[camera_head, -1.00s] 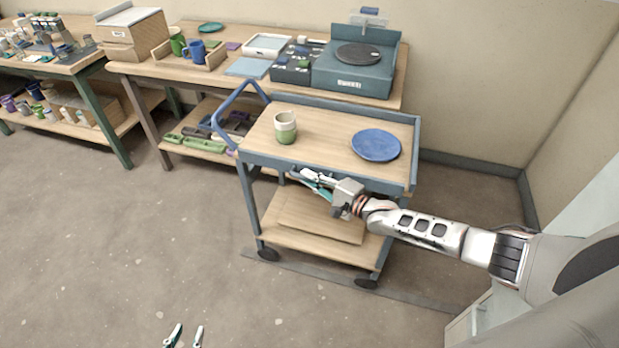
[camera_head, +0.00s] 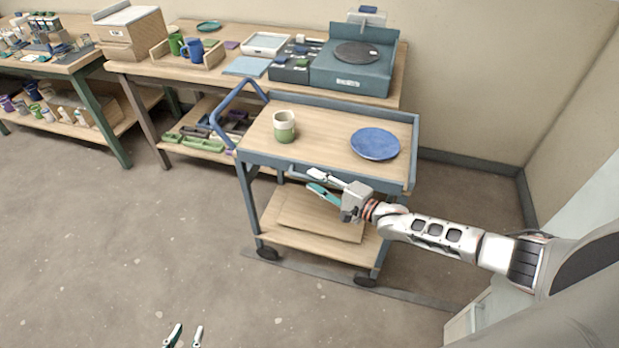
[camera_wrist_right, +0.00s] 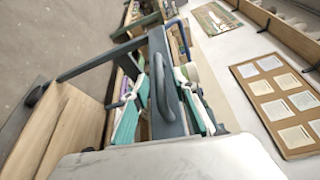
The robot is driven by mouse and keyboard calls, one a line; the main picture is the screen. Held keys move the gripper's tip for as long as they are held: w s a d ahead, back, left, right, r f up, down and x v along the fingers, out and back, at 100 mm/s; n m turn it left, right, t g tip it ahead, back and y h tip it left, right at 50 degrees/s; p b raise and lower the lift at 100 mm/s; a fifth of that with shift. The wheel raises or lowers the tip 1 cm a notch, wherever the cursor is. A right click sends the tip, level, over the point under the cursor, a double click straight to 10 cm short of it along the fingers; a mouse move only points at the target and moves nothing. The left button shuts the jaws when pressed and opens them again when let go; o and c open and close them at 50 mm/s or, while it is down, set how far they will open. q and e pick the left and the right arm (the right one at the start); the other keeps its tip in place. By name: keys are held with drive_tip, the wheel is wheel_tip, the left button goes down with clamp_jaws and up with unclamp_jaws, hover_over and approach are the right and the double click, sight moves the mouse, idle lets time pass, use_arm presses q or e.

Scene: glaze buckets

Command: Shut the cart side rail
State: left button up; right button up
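The blue-grey cart (camera_head: 246,205) stands in the middle of the head view. Its side rail (camera_head: 265,161) is the strip along the near long edge, and the wooden top shows fully above it. A grey loop handle (camera_wrist_right: 160,92) shows in the right wrist view. My right gripper (camera_head: 312,180) is at the near side of the cart, by this rail. Its teal and white fingers are apart, one on each side of the handle in the wrist view; I cannot tell if they touch it. My left gripper (camera_head: 184,338) is open and empty over the floor, at the bottom edge.
A green and cream cup (camera_head: 284,127) and a blue plate (camera_head: 375,144) stand on the cart top. A board (camera_head: 320,215) lies on its lower shelf. A workbench (camera_head: 225,75) with a turntable box (camera_head: 355,65) is behind. The floor at left is clear.

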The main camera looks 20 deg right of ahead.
sight(313, 180)
drive_tip(key=shift+v, duration=2.1)
drive_tip(key=shift+a, duration=0.1)
